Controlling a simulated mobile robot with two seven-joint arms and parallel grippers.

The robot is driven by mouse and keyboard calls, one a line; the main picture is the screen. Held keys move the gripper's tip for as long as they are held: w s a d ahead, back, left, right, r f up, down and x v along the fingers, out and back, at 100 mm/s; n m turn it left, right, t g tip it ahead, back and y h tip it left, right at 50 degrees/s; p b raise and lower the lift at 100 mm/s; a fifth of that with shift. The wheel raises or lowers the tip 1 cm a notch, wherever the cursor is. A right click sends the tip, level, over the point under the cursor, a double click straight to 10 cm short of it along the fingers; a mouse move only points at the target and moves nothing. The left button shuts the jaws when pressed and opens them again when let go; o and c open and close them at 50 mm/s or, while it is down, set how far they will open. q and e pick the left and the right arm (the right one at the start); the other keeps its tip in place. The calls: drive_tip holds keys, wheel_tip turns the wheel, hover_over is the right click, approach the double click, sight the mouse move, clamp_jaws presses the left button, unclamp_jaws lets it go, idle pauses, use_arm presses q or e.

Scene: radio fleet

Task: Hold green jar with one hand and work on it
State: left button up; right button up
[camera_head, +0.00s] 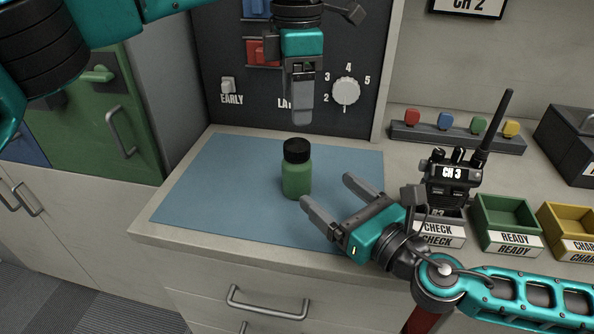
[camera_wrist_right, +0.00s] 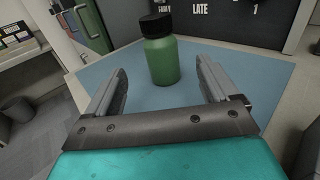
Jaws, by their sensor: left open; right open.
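The green jar (camera_head: 297,177) with a black lid (camera_head: 296,150) stands upright on the blue mat (camera_head: 215,180). My right gripper (camera_head: 326,190) is open and empty, low over the mat at the jar's right and front. In the right wrist view the jar (camera_wrist_right: 163,60) stands beyond the fingertips, roughly centred between the fingers (camera_wrist_right: 160,78). My left gripper (camera_head: 302,120) points down above and behind the jar, with its fingers seen edge-on. It appears apart from the lid.
A dark panel with a white knob (camera_head: 345,91) stands behind the mat. At right are a radio (camera_head: 450,180), a green READY tray (camera_head: 506,215), a yellow tray (camera_head: 570,225) and a rack of coloured knobs (camera_head: 457,137). The mat's left side is clear.

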sight(306, 172)
drive_tip(key=x, duration=1)
drive_tip(key=shift+w+a, duration=0.15)
drive_tip(key=shift+w, duration=0.1)
drive_tip(key=shift+c, duration=0.2)
clamp_jaws()
use_arm(q)
drive_tip(key=m, duration=0.6)
drive_tip(key=shift+f, duration=0.1)
drive_tip(key=m, duration=1)
drive_tip(key=shift+m, duration=0.3)
drive_tip(key=m, duration=0.5)
drive_tip(key=shift+m, duration=0.3)
drive_tip(key=shift+f, duration=3.95)
